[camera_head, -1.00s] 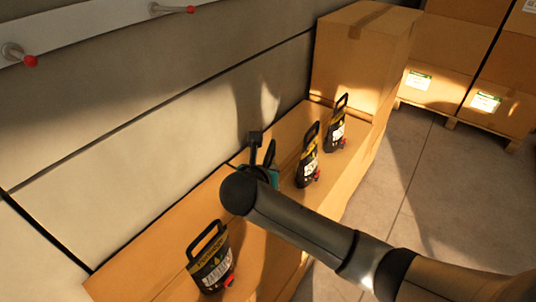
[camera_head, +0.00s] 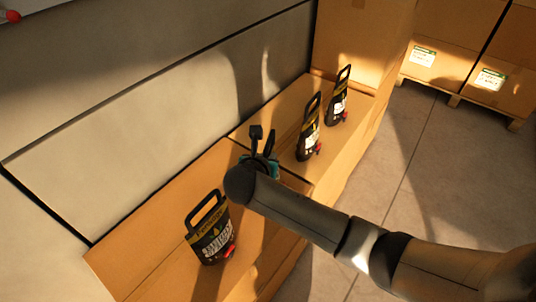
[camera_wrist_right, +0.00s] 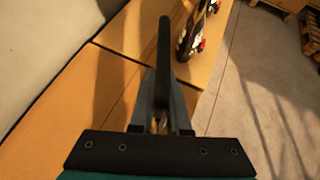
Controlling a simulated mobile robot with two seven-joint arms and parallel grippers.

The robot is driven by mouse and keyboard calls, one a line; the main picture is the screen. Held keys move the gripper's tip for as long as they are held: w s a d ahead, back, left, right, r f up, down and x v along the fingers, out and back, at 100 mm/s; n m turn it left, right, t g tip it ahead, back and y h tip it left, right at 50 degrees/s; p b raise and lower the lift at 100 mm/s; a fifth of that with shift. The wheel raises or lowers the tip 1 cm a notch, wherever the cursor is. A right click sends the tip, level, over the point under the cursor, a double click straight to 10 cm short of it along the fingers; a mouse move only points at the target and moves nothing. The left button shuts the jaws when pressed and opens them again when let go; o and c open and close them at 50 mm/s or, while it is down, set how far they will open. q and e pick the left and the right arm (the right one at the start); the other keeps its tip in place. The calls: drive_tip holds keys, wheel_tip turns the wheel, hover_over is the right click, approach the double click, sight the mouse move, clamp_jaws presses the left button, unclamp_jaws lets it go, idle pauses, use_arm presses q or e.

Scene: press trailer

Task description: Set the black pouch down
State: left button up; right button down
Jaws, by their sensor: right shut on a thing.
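My right gripper (camera_head: 263,150) is above the cardboard boxes along the wall, between a near pouch and two farther ones. In the right wrist view my gripper (camera_wrist_right: 163,112) is shut on a black upright strip, the edge-on handle of the black pouch (camera_wrist_right: 165,45). The pouch's body is hidden behind my gripper and arm, so I cannot tell whether it touches the box top. My left gripper is not in view.
Black pouches with yellow labels and red caps stand on the boxes: one near (camera_head: 210,235), one farther (camera_head: 309,130), one farthest (camera_head: 338,97). A tall carton (camera_head: 362,45) closes the far end. Box top (camera_head: 150,250) left of the near pouch is clear.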

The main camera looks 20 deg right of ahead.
drive_tip(key=c, duration=1.2)
unclamp_jaws()
drive_tip(key=shift+c, duration=0.2)
drive_tip(key=o, duration=0.4)
drive_tip(key=shift+c, duration=0.2)
drive_tip(key=shift+r, duration=0.1)
drive_tip(key=p+v, duration=0.3)
drive_tip(key=v, duration=0.9)
